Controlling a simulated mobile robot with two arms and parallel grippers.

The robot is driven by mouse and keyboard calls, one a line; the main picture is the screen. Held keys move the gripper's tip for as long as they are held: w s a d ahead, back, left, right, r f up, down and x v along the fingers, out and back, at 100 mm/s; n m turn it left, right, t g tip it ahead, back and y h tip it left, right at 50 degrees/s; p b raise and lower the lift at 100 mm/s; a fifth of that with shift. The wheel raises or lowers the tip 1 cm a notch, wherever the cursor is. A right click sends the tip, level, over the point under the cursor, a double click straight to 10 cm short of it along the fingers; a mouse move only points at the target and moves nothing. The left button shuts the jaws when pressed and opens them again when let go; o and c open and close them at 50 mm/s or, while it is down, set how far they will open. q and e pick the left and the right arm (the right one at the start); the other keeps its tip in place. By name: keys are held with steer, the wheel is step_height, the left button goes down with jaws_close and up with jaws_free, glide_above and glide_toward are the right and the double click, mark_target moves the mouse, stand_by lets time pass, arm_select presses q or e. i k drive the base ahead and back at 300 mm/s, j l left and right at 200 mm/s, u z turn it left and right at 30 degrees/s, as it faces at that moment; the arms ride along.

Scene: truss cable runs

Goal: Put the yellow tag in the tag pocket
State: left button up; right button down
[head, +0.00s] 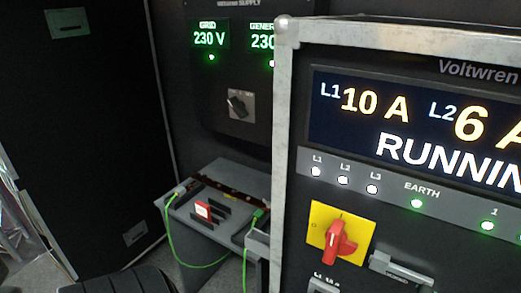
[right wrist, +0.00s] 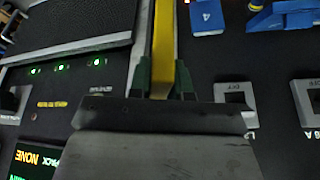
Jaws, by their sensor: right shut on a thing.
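In the right wrist view, the yellow tag (right wrist: 163,40) shows as a narrow yellow strip running up to the top edge. My right gripper (right wrist: 162,82) has its green fingers shut on the strip's lower end. The tag's far end is out of view. No tag pocket can be made out for certain in either view. Neither gripper shows in the head view, and my left gripper is not in view.
In the head view, a cabinet (head: 284,130) with a lit display and a red rotary switch (head: 340,238) fills the right. A grey shelf (head: 205,245) with green cables stands left of it. Blue connectors (right wrist: 206,17) show in the right wrist view.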

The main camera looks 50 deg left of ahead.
mark_target(263, 249)
steer(key=k+z, duration=0.25)
steer(key=z, duration=0.15)
steer(key=k+l+z, duration=0.1)
steer(key=k+z, duration=0.15)
steer(key=z, duration=0.2)
steer(key=k+j, duration=0.1)
steer(key=j, duration=0.3)
steer(key=j+z, duration=0.15)
steer(key=j, duration=0.3)
steer(key=k+j, duration=0.15)
steer(key=j, duration=0.25)
steer(key=k+j+z, duration=0.15)
steer(key=j, duration=0.25)
steer(key=k+j, duration=0.1)
steer(key=j, duration=0.3)
steer(key=k+j, duration=0.1)
steer(key=j, duration=0.25)
steer(key=k+j, duration=0.1)
steer(key=j, duration=0.3)
steer(key=k+j, duration=0.15)
steer(key=j, duration=0.2)
steer(key=k+j, duration=0.1)
steer(key=j, duration=0.3)
steer(key=k+j, duration=0.1)
steer(key=j, duration=0.25)
steer(key=k+j, duration=0.1)
steer(key=j, duration=0.25)
steer(key=j+z, duration=0.05)
